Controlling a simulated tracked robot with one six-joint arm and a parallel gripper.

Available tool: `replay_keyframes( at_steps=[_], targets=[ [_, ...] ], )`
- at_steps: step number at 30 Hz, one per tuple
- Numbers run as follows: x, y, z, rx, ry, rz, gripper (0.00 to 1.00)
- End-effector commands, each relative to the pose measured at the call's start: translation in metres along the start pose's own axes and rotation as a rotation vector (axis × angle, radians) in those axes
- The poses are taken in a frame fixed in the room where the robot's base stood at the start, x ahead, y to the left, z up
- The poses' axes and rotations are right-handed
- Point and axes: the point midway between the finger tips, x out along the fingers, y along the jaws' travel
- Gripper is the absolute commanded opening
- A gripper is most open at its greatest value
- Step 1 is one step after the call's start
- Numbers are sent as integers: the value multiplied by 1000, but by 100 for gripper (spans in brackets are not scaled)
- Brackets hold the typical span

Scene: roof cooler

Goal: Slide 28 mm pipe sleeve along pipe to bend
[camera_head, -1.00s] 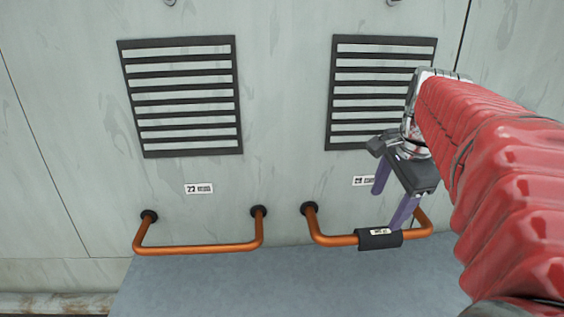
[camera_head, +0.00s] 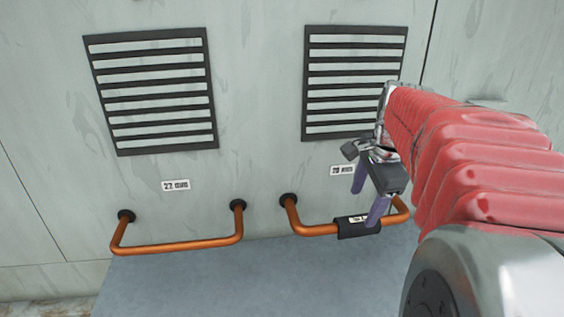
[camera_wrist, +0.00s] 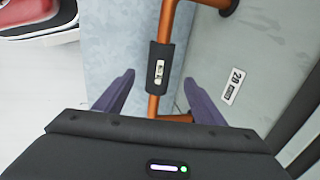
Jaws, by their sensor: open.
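The black pipe sleeve (camera_head: 348,230), with a small white label, sits around the front run of the right copper pipe (camera_head: 315,231). That pipe bends back to the wall at both ends. The sleeve is between the bends, with bare pipe on each side. My gripper (camera_head: 365,206) is open above the sleeve; one finger overlaps the sleeve in the head view. In the wrist view the sleeve (camera_wrist: 157,52) lies between and just beyond the two open purple fingers (camera_wrist: 159,78), apart from both. The pipe (camera_wrist: 168,18) runs between them. My arm hides part of the right bend.
A left copper pipe (camera_head: 180,246) carries a 22 mm tag (camera_head: 176,185); the right has a 28 mm tag (camera_head: 342,170). Two louvred vents (camera_head: 150,90) (camera_head: 355,82) are above on the pale wall. A grey surface (camera_head: 240,285) lies below, clear.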

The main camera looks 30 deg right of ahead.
Motion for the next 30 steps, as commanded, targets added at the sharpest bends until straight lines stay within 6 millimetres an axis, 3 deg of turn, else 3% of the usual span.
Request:
replay_keyframes(
  at_steps=[18, 30],
  targets=[
    [82, 0, 0, 0, -1, 2, 63],
    [90, 0, 0, 0, 0, 0, 63]
  ],
)
